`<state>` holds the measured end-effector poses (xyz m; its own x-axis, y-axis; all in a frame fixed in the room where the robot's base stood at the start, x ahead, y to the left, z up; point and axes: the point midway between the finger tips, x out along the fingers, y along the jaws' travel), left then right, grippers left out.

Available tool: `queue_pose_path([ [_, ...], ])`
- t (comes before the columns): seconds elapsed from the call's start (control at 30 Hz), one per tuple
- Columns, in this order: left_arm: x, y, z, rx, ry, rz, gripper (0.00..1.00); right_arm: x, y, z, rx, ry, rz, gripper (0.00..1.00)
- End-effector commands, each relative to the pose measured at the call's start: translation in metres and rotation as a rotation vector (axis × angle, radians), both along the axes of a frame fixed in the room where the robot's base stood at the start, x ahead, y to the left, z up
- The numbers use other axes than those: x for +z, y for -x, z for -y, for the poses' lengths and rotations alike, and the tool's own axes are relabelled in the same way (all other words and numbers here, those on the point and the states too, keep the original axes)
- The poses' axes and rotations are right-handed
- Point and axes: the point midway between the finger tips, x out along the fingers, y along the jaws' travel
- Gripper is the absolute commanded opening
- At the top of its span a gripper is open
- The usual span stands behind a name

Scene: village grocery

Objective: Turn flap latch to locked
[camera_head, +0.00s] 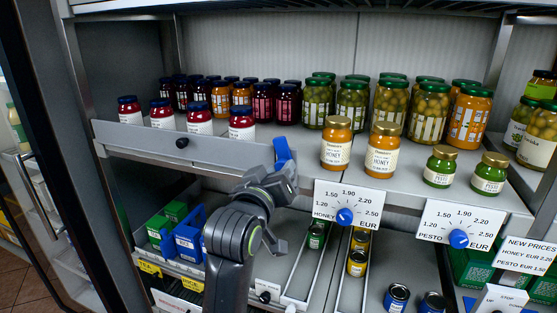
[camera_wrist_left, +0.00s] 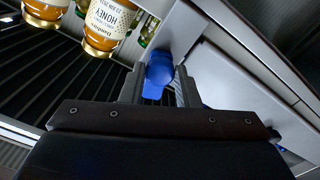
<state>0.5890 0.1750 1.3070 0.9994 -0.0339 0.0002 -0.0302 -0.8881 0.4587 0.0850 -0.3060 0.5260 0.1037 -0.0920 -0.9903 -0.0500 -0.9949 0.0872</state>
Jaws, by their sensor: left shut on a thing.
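The blue flap latch (camera_head: 283,150) stands at the right end of the grey shelf flap (camera_head: 225,152), its upper part showing above my gripper. My left gripper (camera_head: 284,172) reaches up from below and is shut on the latch; its fingers partly hide the latch in the head view. In the left wrist view the blue latch (camera_wrist_left: 159,70) sits between the two fingers of my left gripper (camera_wrist_left: 158,88), with its rounded head beyond them. The flap has a small black knob (camera_head: 182,142). I see no mark for the locked position. My right gripper is not in view.
Honey jars (camera_head: 336,143) stand just right of the latch, with pesto jars (camera_head: 440,167) further right. A honey price dial (camera_head: 344,216) hangs right of my arm. Green boxes and a blue holder (camera_head: 188,240) are below left.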

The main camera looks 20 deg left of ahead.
Motion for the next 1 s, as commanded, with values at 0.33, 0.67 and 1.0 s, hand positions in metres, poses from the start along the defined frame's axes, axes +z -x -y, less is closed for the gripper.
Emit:
queue_pose_path([
  [0.33,0.006,0.0,0.0,0.001,0.333,-0.014,0.06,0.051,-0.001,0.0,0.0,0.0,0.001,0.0],
  [0.67,0.006,0.0,0.0,0.001,0.645,-0.025,0.06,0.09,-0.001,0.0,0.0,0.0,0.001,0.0],
  [1.0,0.003,0.0,0.001,-0.001,0.955,-0.032,0.06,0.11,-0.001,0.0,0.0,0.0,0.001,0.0],
])
